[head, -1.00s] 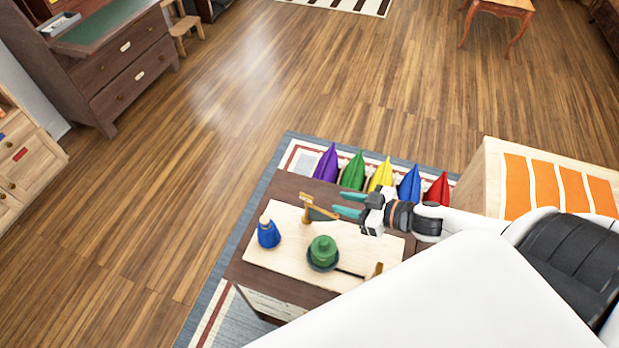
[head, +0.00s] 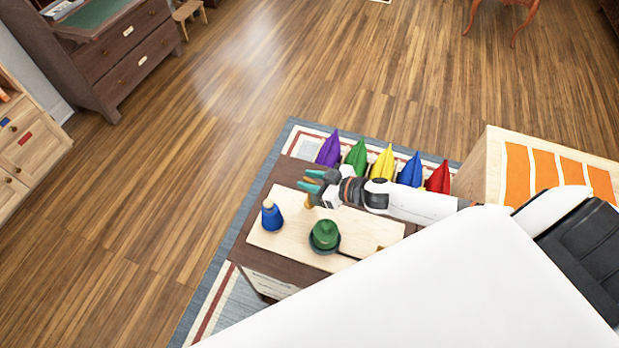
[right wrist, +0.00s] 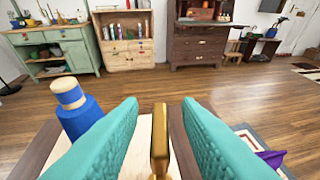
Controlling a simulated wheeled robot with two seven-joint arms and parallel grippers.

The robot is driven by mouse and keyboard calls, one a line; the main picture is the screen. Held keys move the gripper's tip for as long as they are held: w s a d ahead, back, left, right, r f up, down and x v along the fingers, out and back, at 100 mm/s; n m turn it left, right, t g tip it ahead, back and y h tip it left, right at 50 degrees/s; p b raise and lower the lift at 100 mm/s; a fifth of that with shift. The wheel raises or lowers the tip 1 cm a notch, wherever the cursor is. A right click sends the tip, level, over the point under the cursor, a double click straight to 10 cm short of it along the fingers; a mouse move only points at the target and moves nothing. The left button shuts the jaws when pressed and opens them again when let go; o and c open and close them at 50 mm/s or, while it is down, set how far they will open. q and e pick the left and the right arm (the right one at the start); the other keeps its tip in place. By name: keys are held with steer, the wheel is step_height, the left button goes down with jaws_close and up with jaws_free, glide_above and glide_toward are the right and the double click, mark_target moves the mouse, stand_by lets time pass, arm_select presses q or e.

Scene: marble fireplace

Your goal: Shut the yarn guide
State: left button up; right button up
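The yarn guide (head: 312,202) is a brown-gold upright piece at the back of the pale board (head: 290,247). My right gripper (head: 309,181) covers most of it in the head view. In the right wrist view the guide's golden part (right wrist: 160,142) stands between my two teal fingers, with gaps visible on both sides. The right gripper is open. Whether the guide's swinging arm is open or shut is hidden. My left gripper is not in view.
A blue cone of yarn (head: 271,216) stands on the board's left. A green spool (head: 325,235) sits in a dark dish at the middle. An orange-striped box (head: 545,165) is at the right.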

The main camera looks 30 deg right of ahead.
steer(key=shift+w+a+f, duration=0.1)
steer(key=shift+w, duration=0.1)
jaws_close()
